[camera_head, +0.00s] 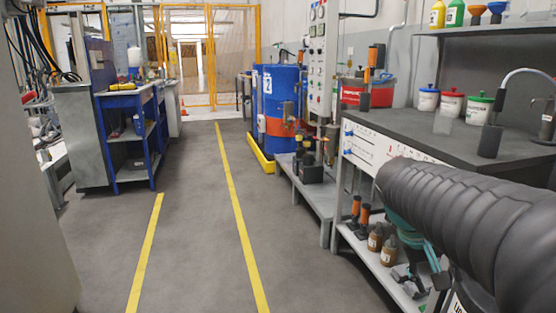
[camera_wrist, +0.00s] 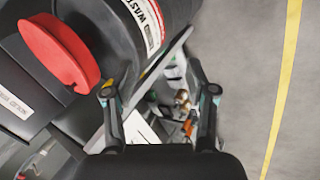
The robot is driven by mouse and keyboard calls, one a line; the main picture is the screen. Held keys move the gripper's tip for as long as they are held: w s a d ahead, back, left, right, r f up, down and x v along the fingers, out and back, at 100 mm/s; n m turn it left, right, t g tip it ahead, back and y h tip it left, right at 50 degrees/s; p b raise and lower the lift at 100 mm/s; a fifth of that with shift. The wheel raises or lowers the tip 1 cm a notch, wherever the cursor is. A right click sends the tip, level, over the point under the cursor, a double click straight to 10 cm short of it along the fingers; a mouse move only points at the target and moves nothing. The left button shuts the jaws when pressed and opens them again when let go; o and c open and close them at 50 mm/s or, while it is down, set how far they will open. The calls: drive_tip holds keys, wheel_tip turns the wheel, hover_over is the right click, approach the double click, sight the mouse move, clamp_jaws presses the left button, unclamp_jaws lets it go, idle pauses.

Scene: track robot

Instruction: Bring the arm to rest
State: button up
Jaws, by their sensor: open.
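My gripper (camera_wrist: 160,98) shows in the wrist view with its two fingers spread apart and nothing between their tips. Beyond the fingers lies a blurred clutter of small metal and orange parts (camera_wrist: 182,105). My arm, in a black ribbed sleeve, reaches in from the lower right of the head view, in front of the workbench (camera_head: 440,140). I cannot make out the gripper clearly in the head view.
A black waste container (camera_wrist: 125,35) and a red round lid (camera_wrist: 58,50) are close by at left in the wrist view. Grey floor (camera_wrist: 245,80) lies clear at right. A blue barrel (camera_head: 280,95) and blue cart (camera_head: 128,100) flank the open aisle.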

drive_tip(key=s+a+f+t+y, duration=0.2)
drive_tip(key=s+a+y, duration=0.1)
drive_tip(key=s+a, duration=0.2)
drive_tip(key=s+a+f+n+t+y, duration=0.1)
drive_tip(key=s+a+f+t+y, duration=0.1)
drive_tip(key=s+a, duration=0.3)
drive_tip(key=a+f+t, duration=0.1)
drive_tip(key=a, duration=0.2)
drive_tip(key=shift+s+a+f+y, duration=0.15)
drive_tip(key=shift+s+a+y, duration=0.1)
drive_tip(key=shift+s+y, duration=0.15)
